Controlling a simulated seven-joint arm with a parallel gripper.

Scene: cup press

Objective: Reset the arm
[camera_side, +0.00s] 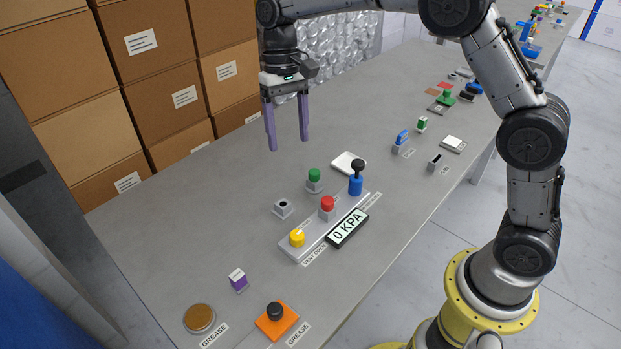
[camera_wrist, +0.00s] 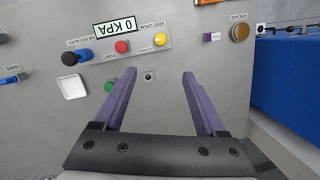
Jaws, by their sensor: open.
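My gripper (camera_side: 288,143) is open and empty, raised above the far edge of the grey table (camera_side: 250,200). Its two purple fingers also show apart in the wrist view (camera_wrist: 153,80). In the side view, the grey press panel (camera_side: 328,236) carries a yellow button (camera_side: 297,237), a red button (camera_side: 327,203) and a blue handle with a black knob (camera_side: 356,180). A display (camera_side: 347,229) beside the panel reads "0 KPA". A green button (camera_side: 314,175) and a small grey block with a dark hole (camera_side: 283,206) stand behind the panel. No fingertip touches anything.
A white square plate (camera_side: 348,163) lies behind the panel. A purple block (camera_side: 238,279), a brown disc (camera_side: 200,318) and an orange block with black knob (camera_side: 276,317) stand at the near end. Stacked cardboard boxes (camera_side: 140,80) stand beyond the table. Several small parts lie farther right.

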